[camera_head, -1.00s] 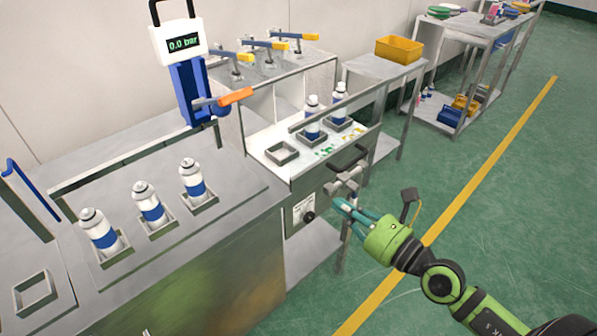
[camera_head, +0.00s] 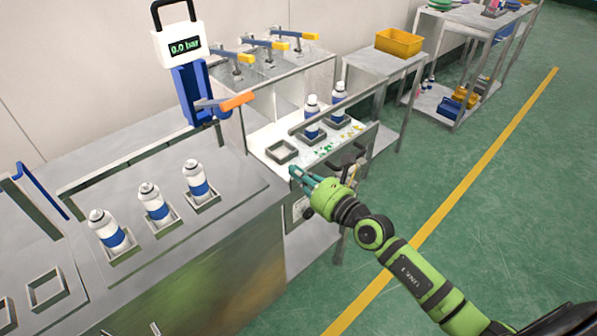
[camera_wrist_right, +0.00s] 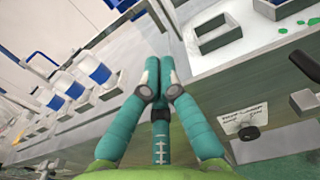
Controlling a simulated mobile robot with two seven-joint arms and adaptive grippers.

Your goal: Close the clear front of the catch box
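The box-like station (camera_head: 272,131) has a white tray top with green and yellow splashes. A grey rail (camera_head: 345,103) runs above its front side; I cannot make out a clear pane. Two white-and-blue cans (camera_head: 312,117) stand in holders on the tray, beside an empty square holder (camera_head: 282,152). A black handle (camera_head: 349,154) on the front is partly hidden by my right gripper. My right gripper (camera_head: 294,171) is at the station's front, left of the handle. In the wrist view its fingertips (camera_wrist_right: 160,62) are together with nothing between them. My left gripper is not in view.
Several cans (camera_head: 154,203) stand in holders on the left bench (camera_head: 235,187). A pressure gauge stand (camera_head: 184,46) reading 0.0 bar has an orange-handled lever (camera_head: 237,102). Black handles (camera_wrist_right: 305,65) and a label (camera_wrist_right: 243,118) show in the wrist view. The green floor at right is clear.

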